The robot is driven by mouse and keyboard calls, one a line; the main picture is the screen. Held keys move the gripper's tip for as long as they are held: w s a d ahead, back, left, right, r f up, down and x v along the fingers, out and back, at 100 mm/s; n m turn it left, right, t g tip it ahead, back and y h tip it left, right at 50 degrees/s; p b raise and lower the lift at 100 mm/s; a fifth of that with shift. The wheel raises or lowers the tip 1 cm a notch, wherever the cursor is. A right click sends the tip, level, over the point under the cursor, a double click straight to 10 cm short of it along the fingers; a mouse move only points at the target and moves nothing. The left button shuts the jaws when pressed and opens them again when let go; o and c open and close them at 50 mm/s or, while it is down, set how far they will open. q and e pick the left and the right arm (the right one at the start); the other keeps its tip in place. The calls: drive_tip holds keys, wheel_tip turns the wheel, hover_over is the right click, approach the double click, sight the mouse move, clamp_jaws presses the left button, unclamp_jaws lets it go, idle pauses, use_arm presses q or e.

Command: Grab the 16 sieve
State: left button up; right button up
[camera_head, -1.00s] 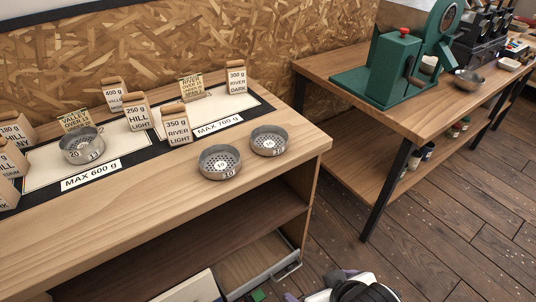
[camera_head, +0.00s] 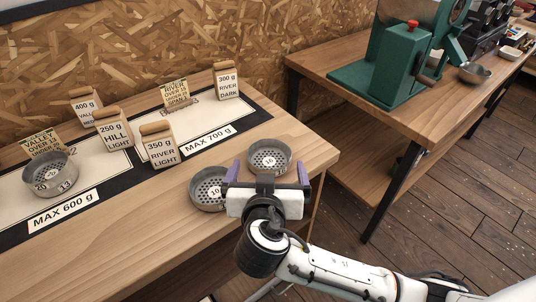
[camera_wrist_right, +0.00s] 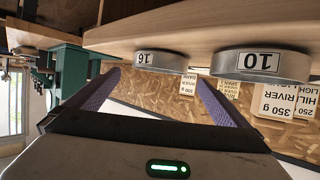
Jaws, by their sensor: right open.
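The 16 sieve (camera_head: 269,156) is a round grey metal sieve with a perforated bottom near the right end of the roastery table. In the right wrist view, which shows the scene upside down, its front label reads 16 (camera_wrist_right: 158,60). My right gripper (camera_head: 268,165) is open, with its purple fingers spread to either side of the sieve's near part. I cannot tell whether they touch it. The similar 10 sieve (camera_head: 208,188) stands close by on the left, partly covered by my gripper; its label (camera_wrist_right: 248,62) shows in the wrist view. My left gripper is not in view.
Another sieve (camera_head: 48,178) stands on the left mat. Several bean bags, such as the 350 g River Light bag (camera_head: 160,146), stand behind. A green machine (camera_head: 385,62) stands on the other table (camera_head: 330,62). Bare wood lies in front of the mats.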

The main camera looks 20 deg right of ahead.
sight(269, 166)
drive_tip(key=p+x, duration=0.1)
drive_tip(key=x, duration=0.5)
drive_tip(key=shift+w+d+f, duration=0.1)
drive_tip(key=shift+w+f, duration=0.15)
drive_tip(key=shift+f, duration=0.1)
drive_tip(key=c, duration=1)
